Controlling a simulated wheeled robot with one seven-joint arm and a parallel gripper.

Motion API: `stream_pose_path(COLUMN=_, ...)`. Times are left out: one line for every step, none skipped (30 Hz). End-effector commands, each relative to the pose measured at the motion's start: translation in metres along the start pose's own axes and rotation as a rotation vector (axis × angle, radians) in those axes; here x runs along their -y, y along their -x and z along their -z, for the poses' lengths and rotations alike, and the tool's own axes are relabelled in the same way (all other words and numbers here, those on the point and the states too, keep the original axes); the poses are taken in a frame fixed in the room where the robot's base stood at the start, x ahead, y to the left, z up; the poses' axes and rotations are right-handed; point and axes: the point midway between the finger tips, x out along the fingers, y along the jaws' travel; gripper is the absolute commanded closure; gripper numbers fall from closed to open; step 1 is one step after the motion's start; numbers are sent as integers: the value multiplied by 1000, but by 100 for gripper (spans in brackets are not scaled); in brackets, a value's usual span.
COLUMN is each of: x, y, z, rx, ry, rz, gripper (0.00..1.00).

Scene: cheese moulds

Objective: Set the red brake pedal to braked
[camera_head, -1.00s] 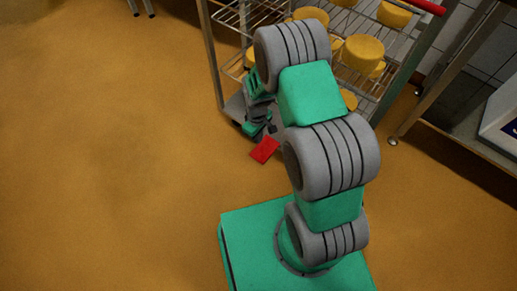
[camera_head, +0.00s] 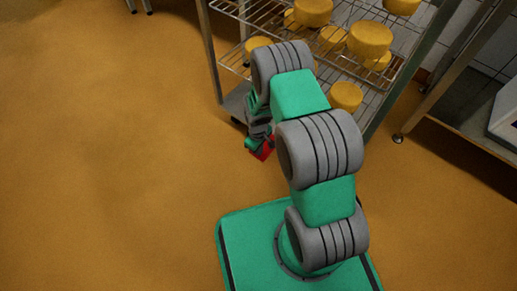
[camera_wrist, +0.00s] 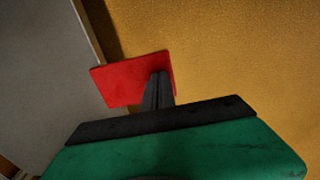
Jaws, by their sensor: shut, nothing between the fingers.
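The red brake pedal (camera_head: 262,152) sits low at the near edge of the wire rack, close to the floor. In the head view my gripper (camera_head: 257,143) is right over it and hides most of it. In the wrist view the pedal (camera_wrist: 128,78) is a flat red plate beside a grey panel. My gripper's fingers (camera_wrist: 158,90) are shut together with nothing between them, and their tips overlap the right part of the plate. I cannot tell whether they touch it. The pedal's tilt is hard to judge.
The wire rack (camera_head: 228,64) holds several yellow cheeses (camera_head: 370,38) on its shelves, just behind my arm. A metal table (camera_head: 470,137) stands at the right. The brown floor (camera_head: 110,150) at the left is clear.

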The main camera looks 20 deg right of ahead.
Motion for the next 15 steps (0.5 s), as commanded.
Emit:
stream_pose_path(x=0, y=0, z=0, rx=0, ry=0, rz=0, gripper=100)
stream_pose_path(x=0, y=0, z=0, rx=0, ry=0, rz=0, gripper=100)
stream_pose_path(x=0, y=0, z=0, rx=1, ry=0, rz=-2, gripper=100)
stream_pose_path(x=1, y=-2, z=0, rx=2, ry=0, rz=-8, gripper=100)
stream_pose_path(x=2, y=-4, z=0, rx=3, ry=1, rz=-20, gripper=100)
stream_pose_path(x=4, y=-8, z=0, rx=4, ry=3, rz=-44, gripper=100)
stream_pose_path(x=5, y=-11, z=0, rx=4, ry=4, rz=-70, gripper=100)
stream_pose_path(x=7, y=-16, z=0, rx=4, ry=6, rz=-98, gripper=100)
stream_pose_path(x=7, y=-26, z=-1, rx=2, ry=6, rz=-124, gripper=100)
stream_pose_path(x=7, y=-31, z=-1, rx=1, ry=2, rz=-123, gripper=100)
stream_pose_path(x=6, y=-35, z=0, rx=1, ry=0, rz=-122, gripper=100)
stream_pose_path(x=6, y=-39, z=0, rx=1, ry=-1, rz=-121, gripper=100)
stream_pose_path(x=7, y=-41, z=-1, rx=1, ry=-1, rz=-121, gripper=100)
stream_pose_path(x=7, y=-42, z=-1, rx=1, ry=0, rz=-120, gripper=100)
stream_pose_path(x=7, y=-43, z=-1, rx=1, ry=0, rz=-120, gripper=100)
